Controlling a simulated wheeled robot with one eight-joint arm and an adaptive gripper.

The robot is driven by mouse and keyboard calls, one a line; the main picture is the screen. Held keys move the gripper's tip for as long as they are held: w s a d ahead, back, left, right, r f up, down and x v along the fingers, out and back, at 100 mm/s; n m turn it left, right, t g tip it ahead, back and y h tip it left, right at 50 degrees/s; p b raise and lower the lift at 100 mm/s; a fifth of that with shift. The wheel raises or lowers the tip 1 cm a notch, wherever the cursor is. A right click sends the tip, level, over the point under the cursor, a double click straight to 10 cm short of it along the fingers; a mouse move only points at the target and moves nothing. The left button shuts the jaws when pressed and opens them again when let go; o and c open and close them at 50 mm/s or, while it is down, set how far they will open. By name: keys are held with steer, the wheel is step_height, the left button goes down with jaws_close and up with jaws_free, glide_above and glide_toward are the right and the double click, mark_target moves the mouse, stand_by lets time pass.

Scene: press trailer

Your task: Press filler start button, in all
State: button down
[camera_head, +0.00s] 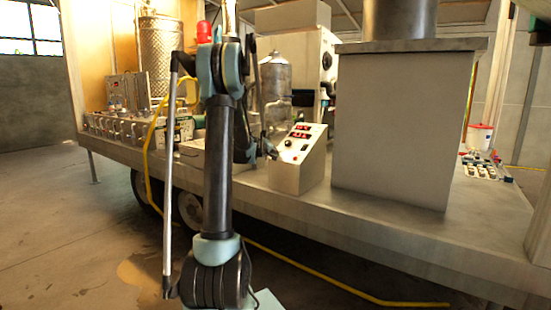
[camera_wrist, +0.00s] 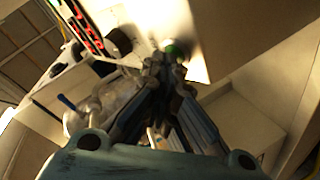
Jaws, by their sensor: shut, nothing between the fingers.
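A control box (camera_head: 298,172) with a sloped panel stands on the trailer deck; red displays (camera_head: 300,130) and small buttons show on it. In the wrist view, a round green button (camera_wrist: 176,47) sits on the panel just beyond my fingertips; its label cannot be read. My gripper (camera_head: 270,151) is at the lower left edge of the panel. In the wrist view, my gripper (camera_wrist: 165,68) is shut and empty, its tips overlapping the near edge of the green button. I cannot tell whether they touch it. The red displays also show in the wrist view (camera_wrist: 86,28).
A large grey cabinet (camera_head: 390,130) stands right of the control box. A metal tank (camera_head: 274,78) is behind my arm, and a row of equipment (camera_head: 130,124) lines the left deck. A yellow hose (camera_head: 300,265) runs along the floor by the trailer.

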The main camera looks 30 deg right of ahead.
steer(key=shift+r, duration=0.1)
steer(key=shift+s+a+r, duration=0.15)
steer(key=shift+a+r, duration=0.2)
steer(key=shift+r, duration=0.25)
steer(key=shift+s+a+r, duration=0.15)
steer(key=shift+a+r, duration=0.2)
steer(key=shift+r, duration=0.4)
steer(key=shift+s+a+r, duration=0.15)
steer(key=shift+a+r, duration=0.2)
steer(key=shift+r, duration=0.35)
steer(key=shift+s+a+r, duration=0.15)
steer(key=shift+a+r, duration=0.2)
steer(key=shift+r, duration=0.4)
